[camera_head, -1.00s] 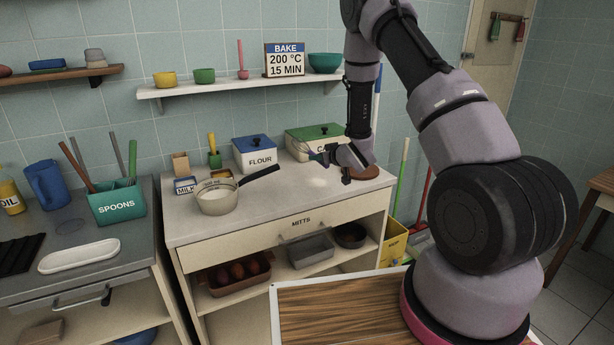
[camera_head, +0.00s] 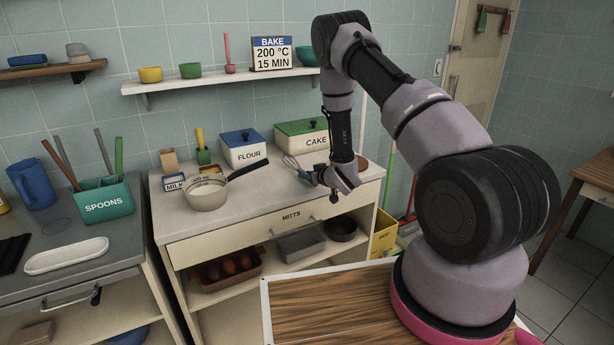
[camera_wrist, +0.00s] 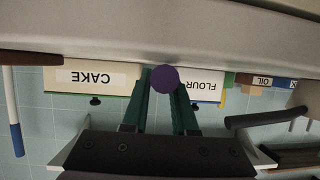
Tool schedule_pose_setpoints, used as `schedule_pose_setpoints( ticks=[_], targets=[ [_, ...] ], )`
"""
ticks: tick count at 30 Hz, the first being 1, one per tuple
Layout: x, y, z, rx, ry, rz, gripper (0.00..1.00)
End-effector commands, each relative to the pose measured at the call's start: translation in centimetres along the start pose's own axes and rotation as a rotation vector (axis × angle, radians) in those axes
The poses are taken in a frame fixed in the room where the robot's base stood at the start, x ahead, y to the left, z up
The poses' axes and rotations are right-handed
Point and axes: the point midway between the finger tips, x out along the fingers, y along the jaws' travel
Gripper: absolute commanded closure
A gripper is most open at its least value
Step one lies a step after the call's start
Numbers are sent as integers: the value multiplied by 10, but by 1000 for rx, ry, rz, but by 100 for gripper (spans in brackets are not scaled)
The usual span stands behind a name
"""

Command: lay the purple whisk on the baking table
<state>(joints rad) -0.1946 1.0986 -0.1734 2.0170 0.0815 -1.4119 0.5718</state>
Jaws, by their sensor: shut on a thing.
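My gripper (camera_head: 316,175) is shut on the purple whisk over the right part of the pale-topped counter (camera_head: 262,207) with the MITTS drawer, which I take as the baking table. The whisk's wire head (camera_head: 291,162) points left and up from the jaws, in front of the cake box. In the wrist view, the round purple handle end (camera_wrist: 165,79) sits between the green fingers of my gripper (camera_wrist: 163,92). The whisk seems to be above the counter; the exact gap cannot be told.
The cake box (camera_head: 302,134) and flour box (camera_head: 241,148) stand at the counter's back. A pan (camera_head: 206,194) of white contents and a milk box (camera_head: 175,182) are at the left. A brown round thing (camera_head: 362,163) is right of my gripper. The counter's front middle is clear.

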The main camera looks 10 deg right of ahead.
Motion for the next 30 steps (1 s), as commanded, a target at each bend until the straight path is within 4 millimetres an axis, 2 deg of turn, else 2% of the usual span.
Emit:
schedule_pose_setpoints(
  ticks=[7,8,9,10,23,30],
  targets=[
    [2,0,4,0,-1,0,100],
    [1,0,4,0,0,0,62],
    [1,0,4,0,-1,0,47],
    [1,0,4,0,-1,0,44],
    [2,-2,4,-4,-2,-3,44],
    [-46,2,3,6,-2,4,44]
  ],
)
